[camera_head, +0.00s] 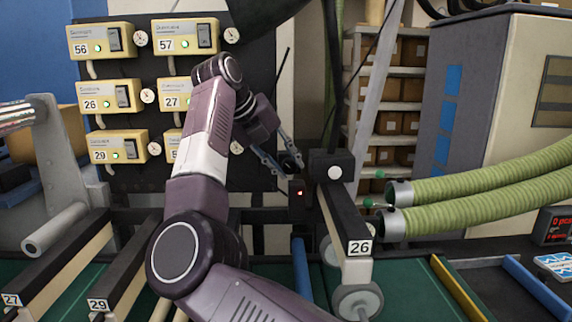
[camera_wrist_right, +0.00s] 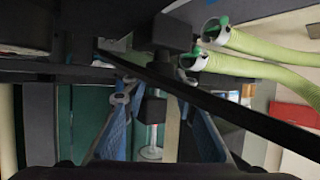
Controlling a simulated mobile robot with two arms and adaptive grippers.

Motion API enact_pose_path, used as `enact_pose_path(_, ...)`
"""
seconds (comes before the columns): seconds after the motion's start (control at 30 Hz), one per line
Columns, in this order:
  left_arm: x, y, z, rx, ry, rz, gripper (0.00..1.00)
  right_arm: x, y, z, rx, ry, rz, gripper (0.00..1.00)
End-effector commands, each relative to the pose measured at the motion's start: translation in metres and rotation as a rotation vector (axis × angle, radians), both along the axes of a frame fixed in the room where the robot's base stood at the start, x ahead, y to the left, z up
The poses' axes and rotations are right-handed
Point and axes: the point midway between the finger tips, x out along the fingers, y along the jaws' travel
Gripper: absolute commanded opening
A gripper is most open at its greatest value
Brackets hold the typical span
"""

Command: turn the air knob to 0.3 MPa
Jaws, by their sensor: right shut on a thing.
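My right gripper (camera_head: 283,163) reaches to the left side of a black block on the machine in the head view. Its fingers are shut on a small dark knob (camera_head: 291,160), taken to be the air knob and partly covered by them. In the right wrist view the two blue fingers (camera_wrist_right: 155,90) show with dark parts between them; the contact itself is unclear. A white round gauge face (camera_head: 335,172) sits on the block's front, too small to read. My left gripper is not in view.
A black arm labelled 26 (camera_head: 342,220) runs forward from the block. Two green hoses (camera_head: 490,181) lie to the right. A small box with a red light (camera_head: 297,193) is just below the gripper. A panel of yellow numbered boxes (camera_head: 107,90) stands behind my arm.

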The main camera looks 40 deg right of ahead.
Motion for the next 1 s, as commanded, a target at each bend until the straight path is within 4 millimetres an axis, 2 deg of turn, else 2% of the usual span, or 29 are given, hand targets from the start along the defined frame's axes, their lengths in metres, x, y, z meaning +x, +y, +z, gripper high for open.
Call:
enact_pose_path(0.6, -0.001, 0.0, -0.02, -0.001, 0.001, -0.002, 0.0, -0.005, -0.006, 0.001, 0.403, -0.341, 0.001, 0.02)
enact_pose_path(1.0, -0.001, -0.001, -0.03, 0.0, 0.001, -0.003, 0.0, -0.007, -0.008, 0.002, 0.539, -0.455, 0.001, 0.02)
